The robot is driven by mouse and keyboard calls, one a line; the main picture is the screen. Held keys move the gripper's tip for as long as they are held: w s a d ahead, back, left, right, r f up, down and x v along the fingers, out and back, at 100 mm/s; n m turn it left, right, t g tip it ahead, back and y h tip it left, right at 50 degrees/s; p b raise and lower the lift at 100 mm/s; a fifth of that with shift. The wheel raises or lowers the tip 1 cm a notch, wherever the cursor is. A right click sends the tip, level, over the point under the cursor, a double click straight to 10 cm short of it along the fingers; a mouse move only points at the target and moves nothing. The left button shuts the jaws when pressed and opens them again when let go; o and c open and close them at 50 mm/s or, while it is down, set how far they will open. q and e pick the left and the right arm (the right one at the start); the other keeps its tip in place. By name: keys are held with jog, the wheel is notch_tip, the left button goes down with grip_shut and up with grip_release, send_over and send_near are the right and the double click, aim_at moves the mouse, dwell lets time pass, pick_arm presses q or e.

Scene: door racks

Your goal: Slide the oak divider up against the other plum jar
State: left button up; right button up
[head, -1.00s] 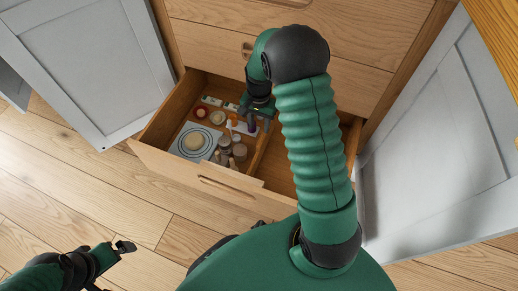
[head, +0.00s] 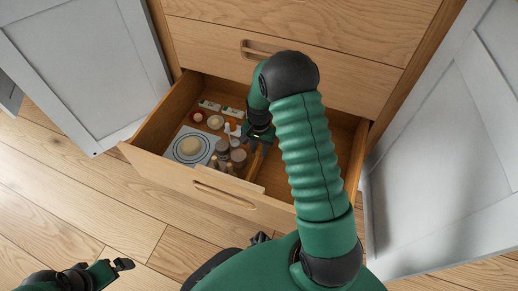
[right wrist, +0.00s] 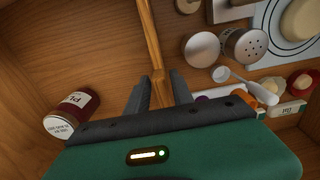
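The oak divider (right wrist: 153,45) is a thin upright board across the open drawer; in the head view it shows (head: 257,162) just below my right gripper (head: 260,137). In the right wrist view my right gripper (right wrist: 160,92) has its fingers close on both sides of the divider, shut on it. A dark red jar (right wrist: 70,113) with a white label reading "PL" is in the bay left of the divider, apart from it; my arm hides it in the head view. My left gripper (head: 120,267) is empty outside the drawer, partly cut off, and looks open.
Right of the divider in the wrist view are two shakers (right wrist: 246,46), a white spoon (right wrist: 232,76), a purple item partly hidden by my gripper, and small boxes (right wrist: 288,109). Grey cabinet doors (head: 440,150) flank the drawer.

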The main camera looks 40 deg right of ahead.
grip_shut()
dwell(1.1)
